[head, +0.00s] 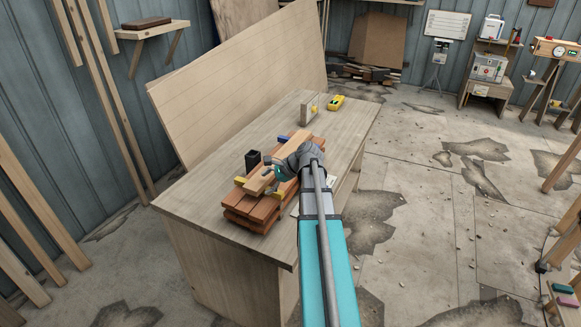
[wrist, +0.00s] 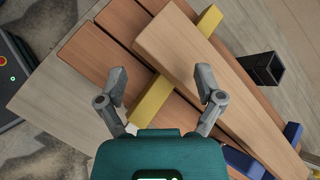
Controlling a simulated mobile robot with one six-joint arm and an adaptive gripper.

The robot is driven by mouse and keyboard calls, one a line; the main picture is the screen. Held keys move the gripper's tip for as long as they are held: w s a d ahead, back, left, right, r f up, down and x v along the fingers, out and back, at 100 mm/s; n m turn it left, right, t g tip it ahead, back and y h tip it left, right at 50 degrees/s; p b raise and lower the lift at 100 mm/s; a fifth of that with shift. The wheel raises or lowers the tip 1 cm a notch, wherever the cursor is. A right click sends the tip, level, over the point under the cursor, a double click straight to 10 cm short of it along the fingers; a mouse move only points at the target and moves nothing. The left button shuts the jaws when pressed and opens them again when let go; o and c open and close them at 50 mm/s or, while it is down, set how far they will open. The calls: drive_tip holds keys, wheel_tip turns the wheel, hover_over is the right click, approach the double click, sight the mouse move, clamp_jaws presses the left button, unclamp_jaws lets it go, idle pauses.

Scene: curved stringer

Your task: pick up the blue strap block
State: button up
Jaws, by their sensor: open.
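The blue strap block shows at the lower right of the wrist view, as one part (wrist: 293,133) beyond the pale board and another part (wrist: 240,162) on its near side. The pale board hides the stretch between, so I cannot tell whether they are one piece. In the head view a small bit of blue (head: 283,138) shows at the far end of the board stack, beside my arm. My gripper (wrist: 161,78) is open and empty. It is over the stack, around a yellow block (wrist: 151,101) in the picture, to the left of the blue; contact cannot be told.
The reddish boards (head: 250,223) are stacked on the wooden bench (head: 188,206), with the pale board (wrist: 200,65) on top. A black hollow box (head: 252,158) stands beside the stack. A yellow tool (head: 336,102) and a wooden block (head: 309,107) lie at the far end.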

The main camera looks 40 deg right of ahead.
drive_tip(key=s+d+r+m+t, duration=0.1)
drive_tip(key=s+d+m+t, duration=0.1)
drive_tip(key=d, duration=0.4)
drive_tip(key=s+d+r+m+t+b, duration=0.1)
drive_tip(key=s+d+m, duration=0.1)
drive_tip(key=d+m, duration=0.2)
drive_tip(key=s+d+r+m+t+h+b, duration=0.1)
drive_tip(key=s+d+m+t, duration=0.1)
drive_tip(key=d, duration=0.8)
drive_tip(key=shift+s+r+m+t, duration=0.25)
drive_tip(key=shift+s+m, duration=0.25)
drive_tip(key=shift+m, duration=0.4)
drive_tip(key=shift+w+f, duration=0.1)
drive_tip(key=b+x, duration=0.3)
drive_tip(key=x, duration=0.5)
drive_tip(key=shift+w, duration=0.25)
drive_tip(key=shift+b+x, duration=0.85)
drive_tip(key=shift+x, duration=1.8)
drive_tip(key=shift+w, duration=0.1)
